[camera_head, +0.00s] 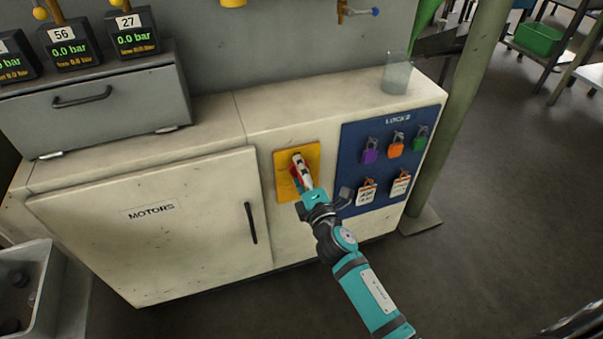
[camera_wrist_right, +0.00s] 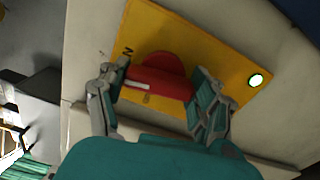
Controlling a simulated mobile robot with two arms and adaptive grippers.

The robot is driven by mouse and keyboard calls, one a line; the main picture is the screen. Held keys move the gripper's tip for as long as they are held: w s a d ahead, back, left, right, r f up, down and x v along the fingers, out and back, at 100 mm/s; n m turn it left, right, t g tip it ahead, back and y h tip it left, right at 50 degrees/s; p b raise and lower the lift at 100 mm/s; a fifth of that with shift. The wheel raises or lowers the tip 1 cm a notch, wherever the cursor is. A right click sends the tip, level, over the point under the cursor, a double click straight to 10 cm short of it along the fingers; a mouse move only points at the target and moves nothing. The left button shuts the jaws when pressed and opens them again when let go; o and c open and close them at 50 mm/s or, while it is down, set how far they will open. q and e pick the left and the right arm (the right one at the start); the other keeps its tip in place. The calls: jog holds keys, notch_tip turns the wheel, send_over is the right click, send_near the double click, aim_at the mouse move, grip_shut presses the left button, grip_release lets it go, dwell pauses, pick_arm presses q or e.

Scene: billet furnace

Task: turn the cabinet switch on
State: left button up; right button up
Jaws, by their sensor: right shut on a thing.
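The cabinet switch is a red rotary handle (camera_wrist_right: 160,80) with a white mark, on a yellow plate (camera_head: 284,161) on the front of the pale cabinet (camera_head: 200,160). In the head view my right gripper (camera_head: 301,176) reaches the plate and hides most of the handle. In the right wrist view the fingers of my right gripper (camera_wrist_right: 158,95) are on either side of the red handle, shut on it. A small round lamp (camera_wrist_right: 256,80) near the plate's edge looks bright greenish white. Plate lettering is partly hidden. My left gripper is not in view.
A blue lock board (camera_head: 360,140) with several padlocks and tags is right of the plate. A clear cup (camera_head: 396,74) stands on the cabinet top. The MOTORS door (camera_head: 150,230) with a black handle is at left. A green post (camera_head: 462,110) stands at right.

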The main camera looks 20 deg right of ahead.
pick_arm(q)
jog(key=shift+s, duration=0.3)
pick_arm(e)
jog(key=shift+m, duration=0.8)
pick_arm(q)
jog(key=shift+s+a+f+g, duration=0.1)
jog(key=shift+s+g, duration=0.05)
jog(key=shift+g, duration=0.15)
pick_arm(e)
jog(key=o, duration=1.2)
jog(key=shift+c, duration=0.2)
jog(key=shift+s, duration=0.15)
jog(key=s, duration=1.1)
jog(key=shift+s+d, duration=0.2)
jog(key=shift+s, duration=0.2)
jog(key=shift+m, duration=0.3)
